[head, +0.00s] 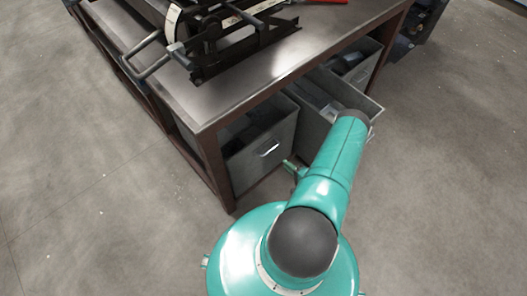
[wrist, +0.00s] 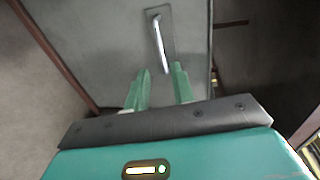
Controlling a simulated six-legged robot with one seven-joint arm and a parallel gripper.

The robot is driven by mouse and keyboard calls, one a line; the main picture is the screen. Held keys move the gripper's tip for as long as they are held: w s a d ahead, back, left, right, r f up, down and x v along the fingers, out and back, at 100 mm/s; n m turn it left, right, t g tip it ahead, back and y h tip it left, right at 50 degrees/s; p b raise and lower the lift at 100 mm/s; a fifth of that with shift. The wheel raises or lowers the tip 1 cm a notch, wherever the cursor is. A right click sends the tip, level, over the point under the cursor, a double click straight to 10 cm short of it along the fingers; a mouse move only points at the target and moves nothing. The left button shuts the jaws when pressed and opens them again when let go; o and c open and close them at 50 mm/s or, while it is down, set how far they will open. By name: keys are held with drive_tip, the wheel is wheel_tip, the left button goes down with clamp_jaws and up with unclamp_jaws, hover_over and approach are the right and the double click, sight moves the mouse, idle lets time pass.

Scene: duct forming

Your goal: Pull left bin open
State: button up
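The left bin (head: 252,170) is a grey box under the workbench, beside the near corner leg, with a dark inside. Its front carries a silver bar handle (head: 268,150). The front looks roughly in line with the bench edge. In the wrist view the grey bin front (wrist: 100,35) fills the upper middle, with the handle (wrist: 157,42) upright on it. My gripper (head: 289,164) is just right of and below the handle in the head view. In the wrist view my green fingers (wrist: 159,68) are apart and empty, with the handle's lower end between the tips in the picture. Contact cannot be told.
A middle bin (head: 318,128) stands pulled out from under the workbench (head: 215,92), right behind my arm. Another bin (head: 362,69) is further right. A black machine with a handle bar (head: 150,62) sits on top. The floor (head: 80,190) left of the bench is clear.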

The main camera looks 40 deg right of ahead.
sight(269, 151)
drive_tip(key=x, duration=1.3)
drive_tip(key=shift+d, duration=0.1)
clamp_jaws()
